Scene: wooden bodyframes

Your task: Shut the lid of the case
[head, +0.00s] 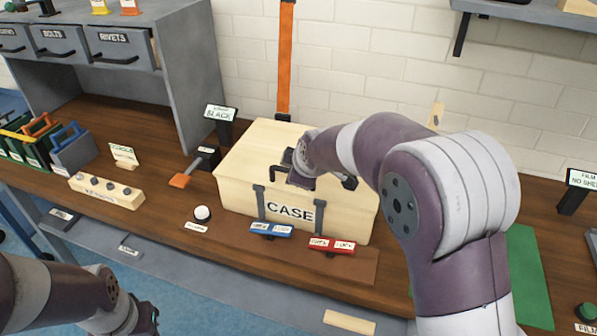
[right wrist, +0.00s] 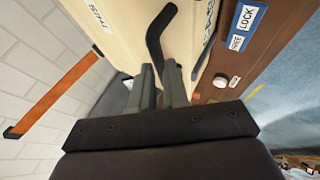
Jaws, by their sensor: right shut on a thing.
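The pale wooden case (head: 235,190) stands on the workbench, with a "CASE" label and two dark latch straps on its front. Its lid (head: 262,140) lies over the box and looks down; I cannot tell whether a small gap is left at the seam. The black handle (head: 349,182) is on top of the lid, and it also shows in the right wrist view (right wrist: 154,38). My right gripper (head: 300,180) is over the lid, its fingers (right wrist: 160,78) shut on the handle. My left gripper (head: 148,318) is low at the bottom left, away from the case; its fingers are unclear.
A blue block (head: 271,230) and a red block (head: 332,246) sit before the case. A white button (head: 202,213) and an orange-ended tool (head: 181,180) are to its left. A drawer cabinet (head: 180,75) stands behind left. A green mat (head: 528,275) lies right.

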